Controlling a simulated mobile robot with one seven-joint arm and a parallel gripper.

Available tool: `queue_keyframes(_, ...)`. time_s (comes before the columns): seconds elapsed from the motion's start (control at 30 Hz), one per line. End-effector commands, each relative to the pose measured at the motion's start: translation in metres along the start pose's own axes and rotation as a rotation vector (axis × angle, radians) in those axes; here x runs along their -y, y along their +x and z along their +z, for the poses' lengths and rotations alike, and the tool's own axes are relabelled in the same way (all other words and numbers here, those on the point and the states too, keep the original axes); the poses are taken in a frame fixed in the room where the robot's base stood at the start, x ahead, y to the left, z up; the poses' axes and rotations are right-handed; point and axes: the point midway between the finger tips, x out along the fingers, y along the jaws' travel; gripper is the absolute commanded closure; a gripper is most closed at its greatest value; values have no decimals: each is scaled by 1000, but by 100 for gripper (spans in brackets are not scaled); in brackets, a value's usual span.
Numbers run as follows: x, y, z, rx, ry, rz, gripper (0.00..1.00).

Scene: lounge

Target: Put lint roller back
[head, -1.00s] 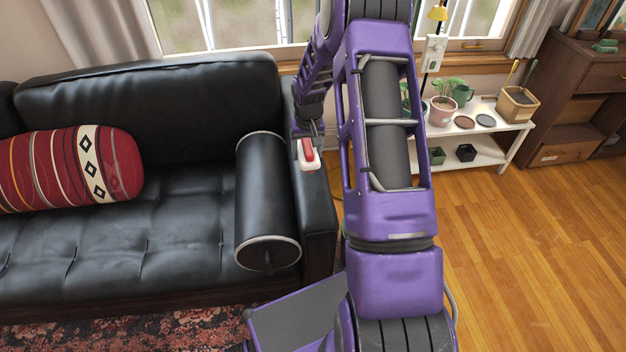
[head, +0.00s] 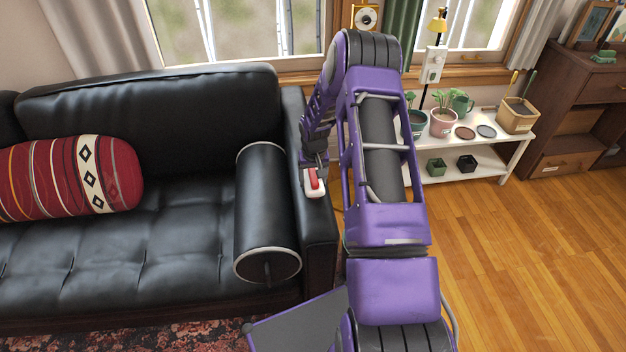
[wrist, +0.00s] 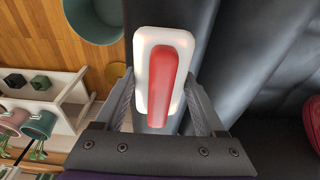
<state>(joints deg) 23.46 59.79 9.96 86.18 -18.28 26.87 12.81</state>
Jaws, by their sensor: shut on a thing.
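The lint roller, a white block with a red handle strip, shows in the head view (head: 314,183) over the right armrest of the black sofa. In the wrist view the lint roller (wrist: 158,75) lies between the two grey fingers. My gripper (wrist: 160,105) is shut on it, one finger along each side. In the head view my gripper (head: 313,163) is small and partly covered by my wrist. I cannot tell whether the lint roller touches the armrest (head: 317,222) or hangs just above it.
A black bolster (head: 266,215) lies beside the armrest, and a red patterned cushion (head: 70,177) farther left. A white shelf (head: 487,150) with plants stands at the right. The wrist view shows a teal round container (wrist: 95,22) near the lint roller. Wooden floor (head: 520,240) is clear at the right.

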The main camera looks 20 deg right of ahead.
Motion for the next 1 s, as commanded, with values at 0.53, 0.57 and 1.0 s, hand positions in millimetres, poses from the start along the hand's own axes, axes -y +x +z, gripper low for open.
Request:
queue_keyframes(0.53, 0, 2, 1, 1, 0, 0, 0)
queue_keyframes(0.57, 0, 2, 1, 1, 0, 0, 0)
queue_keyframes(1.0, 0, -62, -1, -3, 1, 1, 0)
